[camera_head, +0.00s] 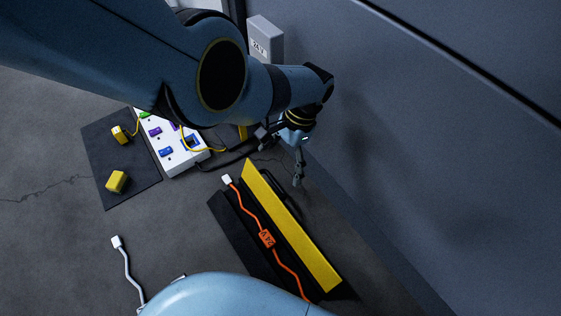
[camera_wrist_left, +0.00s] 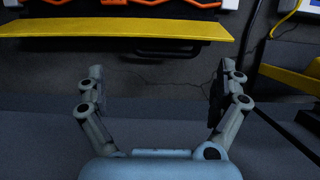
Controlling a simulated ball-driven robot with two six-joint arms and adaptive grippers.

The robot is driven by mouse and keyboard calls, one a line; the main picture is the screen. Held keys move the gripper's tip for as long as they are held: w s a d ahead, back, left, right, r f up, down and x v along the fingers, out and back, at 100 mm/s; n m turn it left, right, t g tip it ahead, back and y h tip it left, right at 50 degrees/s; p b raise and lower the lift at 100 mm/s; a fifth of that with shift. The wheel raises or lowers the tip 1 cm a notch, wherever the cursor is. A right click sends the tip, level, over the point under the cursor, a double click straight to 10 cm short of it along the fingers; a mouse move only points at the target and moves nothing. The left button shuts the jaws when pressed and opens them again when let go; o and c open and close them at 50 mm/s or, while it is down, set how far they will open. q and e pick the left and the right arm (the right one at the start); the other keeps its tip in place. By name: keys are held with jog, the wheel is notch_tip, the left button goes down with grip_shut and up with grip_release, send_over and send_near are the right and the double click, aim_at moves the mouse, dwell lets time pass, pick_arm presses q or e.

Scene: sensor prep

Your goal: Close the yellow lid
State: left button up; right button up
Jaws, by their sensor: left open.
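The yellow lid (camera_head: 290,228) is a long strip that stands open along the wall side of a black cable channel (camera_head: 236,232). An orange cable with a labelled block (camera_head: 267,238) lies along the channel. In the left wrist view the lid (camera_wrist_left: 120,36) crosses the top, with a black handle (camera_wrist_left: 172,47) on its near side. My left gripper (camera_head: 281,160) is open and empty near the lid's far end, on the wall side, apart from it. Its spread fingers (camera_wrist_left: 163,75) point towards the lid. My right gripper is out of view.
The grey wall (camera_head: 440,150) rises close on the right. A white panel (camera_head: 172,158) with coloured sockets and a dark mat (camera_head: 107,150) with yellow plugs lie at the left. A grey 24 V box (camera_head: 264,40) is at the back. A white cable (camera_head: 126,265) lies on the floor.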

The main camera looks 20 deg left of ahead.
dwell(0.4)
pick_arm(q)
jog(key=v, duration=1.2)
jog(key=shift+f, duration=0.1)
